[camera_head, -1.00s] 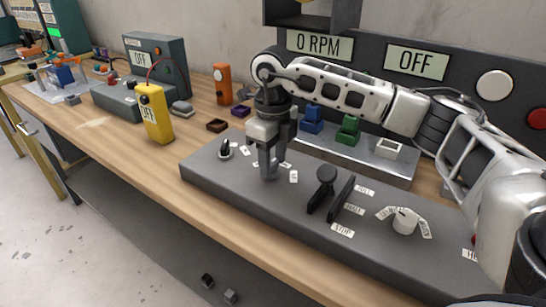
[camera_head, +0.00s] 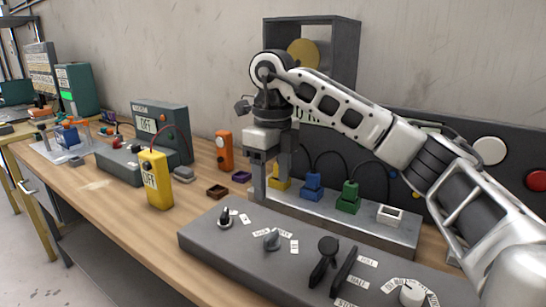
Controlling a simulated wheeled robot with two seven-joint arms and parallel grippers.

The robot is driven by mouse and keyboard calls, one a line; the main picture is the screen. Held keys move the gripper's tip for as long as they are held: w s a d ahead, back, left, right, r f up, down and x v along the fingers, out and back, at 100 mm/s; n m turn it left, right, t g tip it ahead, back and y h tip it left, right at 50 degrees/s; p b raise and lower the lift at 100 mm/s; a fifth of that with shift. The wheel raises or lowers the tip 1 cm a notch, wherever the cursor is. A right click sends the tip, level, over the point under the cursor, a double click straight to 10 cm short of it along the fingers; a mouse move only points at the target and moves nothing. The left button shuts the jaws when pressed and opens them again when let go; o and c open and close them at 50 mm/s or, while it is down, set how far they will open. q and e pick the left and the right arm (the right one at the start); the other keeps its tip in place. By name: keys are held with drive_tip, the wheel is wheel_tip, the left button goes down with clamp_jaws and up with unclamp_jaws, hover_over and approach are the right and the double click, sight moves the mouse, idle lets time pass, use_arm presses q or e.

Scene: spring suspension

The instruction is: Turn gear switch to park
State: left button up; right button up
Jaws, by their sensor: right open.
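My right gripper (camera_head: 271,182) is open and empty, with its fingers pointing down above the back edge of the grey control panel (camera_head: 220,248). A small grey knob (camera_head: 272,241) with white labels around it sits on the panel below the gripper, apart from it. Its labels are too small to read surely, so I cannot confirm that it is the gear switch or which position it points to. Another small dark switch (camera_head: 225,219) with labels stands to its left. My left gripper is not in view.
A black lever (camera_head: 325,258) and a pale rotary knob (camera_head: 411,295) are on the panel's right. Yellow, blue and green connectors (camera_head: 349,198) stand on a metal strip behind.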

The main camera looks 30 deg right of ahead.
drive_tip(key=shift+r+p, duration=0.4)
drive_tip(key=shift+r, duration=1.7)
